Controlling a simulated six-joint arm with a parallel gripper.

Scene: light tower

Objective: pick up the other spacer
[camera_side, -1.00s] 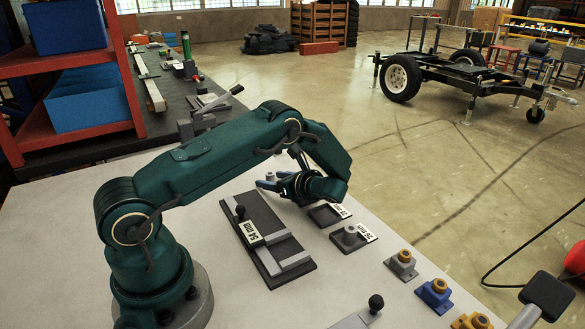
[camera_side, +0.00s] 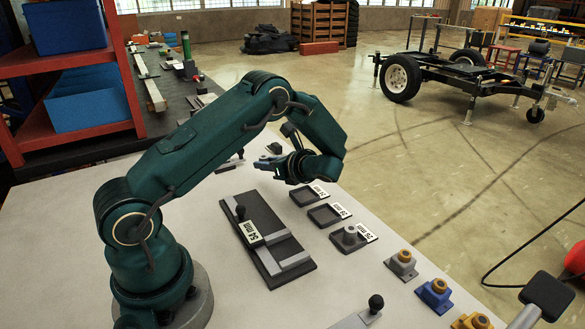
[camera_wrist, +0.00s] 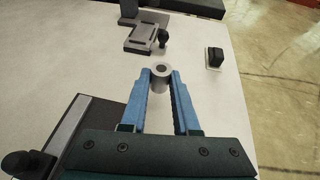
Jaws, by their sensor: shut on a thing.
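My gripper (camera_wrist: 162,85) is shut on a grey ring-shaped spacer (camera_wrist: 161,70), held at its fingertips with the hole facing up. In the side view my gripper (camera_side: 265,163) is raised above the table, behind the dark fixture plate (camera_side: 243,225). A second grey spacer (camera_side: 350,234) stands in the nearest of three small dark trays. The far tray (camera_side: 304,197) and the middle tray (camera_side: 324,214) look empty. The fixture carries grey bars, a black knob and a "54 mm" label (camera_side: 250,232).
Grey (camera_side: 402,263), blue (camera_side: 434,292) and yellow (camera_side: 472,321) blocks line the right table edge. A black-knobbed device (camera_side: 365,314) is at the front. The wrist view shows another device (camera_wrist: 145,36) and a black block (camera_wrist: 215,56) ahead. White tabletop around them is clear.

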